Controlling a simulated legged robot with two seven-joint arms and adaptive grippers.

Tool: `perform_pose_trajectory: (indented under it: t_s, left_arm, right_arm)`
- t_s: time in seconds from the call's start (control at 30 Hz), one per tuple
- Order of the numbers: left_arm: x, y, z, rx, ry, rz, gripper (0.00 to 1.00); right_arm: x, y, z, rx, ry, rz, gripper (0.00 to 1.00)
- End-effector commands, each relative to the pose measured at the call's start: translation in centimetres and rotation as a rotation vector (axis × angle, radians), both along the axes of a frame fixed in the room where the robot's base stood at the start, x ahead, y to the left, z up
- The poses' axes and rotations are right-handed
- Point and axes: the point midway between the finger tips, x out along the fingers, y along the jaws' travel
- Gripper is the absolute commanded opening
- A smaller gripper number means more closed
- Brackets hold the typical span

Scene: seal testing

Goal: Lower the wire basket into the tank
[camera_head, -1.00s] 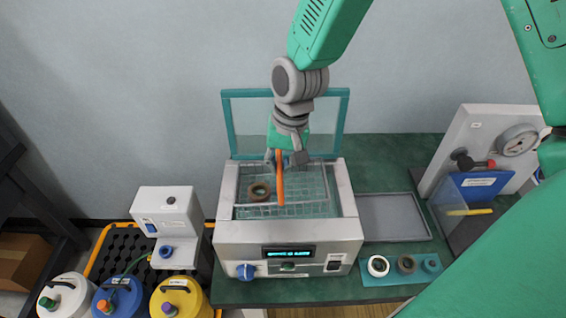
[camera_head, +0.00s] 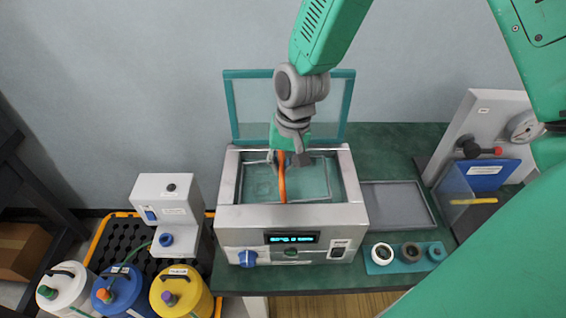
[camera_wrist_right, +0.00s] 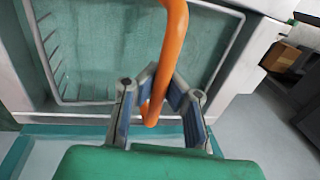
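My right gripper (camera_head: 287,158) is over the open tank (camera_head: 228,180). It is shut on the orange handle (camera_head: 282,182) of the wire basket. In the right wrist view, the blue-padded fingers (camera_wrist_right: 160,100) close around the orange handle (camera_wrist_right: 174,50). The basket's wire rim (camera_head: 310,199) shows inside the tank, below the tank's top edge. The wrist view also shows the wire basket (camera_wrist_right: 48,50) within the tank walls. The basket's floor and the ring in it are hard to make out through the teal liquid. My left gripper is not in view.
A clear teal-framed lid (camera_head: 232,105) stands raised behind the tank. A grey tray (camera_head: 398,205) lies to the right, with several rings on a teal holder (camera_head: 380,268) in front. A gauge stand (camera_head: 480,125) is farther right. Jugs (camera_head: 180,292) and a white dispenser (camera_head: 165,198) are left.

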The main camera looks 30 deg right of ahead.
Motion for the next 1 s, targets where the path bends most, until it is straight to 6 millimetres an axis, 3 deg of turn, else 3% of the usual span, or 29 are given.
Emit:
perform_pose_trajectory:
  t_s: [0.7,1.0]
  left_arm:
    - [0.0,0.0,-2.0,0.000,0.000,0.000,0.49]
    - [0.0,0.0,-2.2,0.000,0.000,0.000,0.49]
  right_arm:
    - [0.0,-0.1,-3.8,0.001,0.001,-0.002,0.00]
    - [0.0,-0.3,-4.3,0.004,0.001,-0.003,0.00]
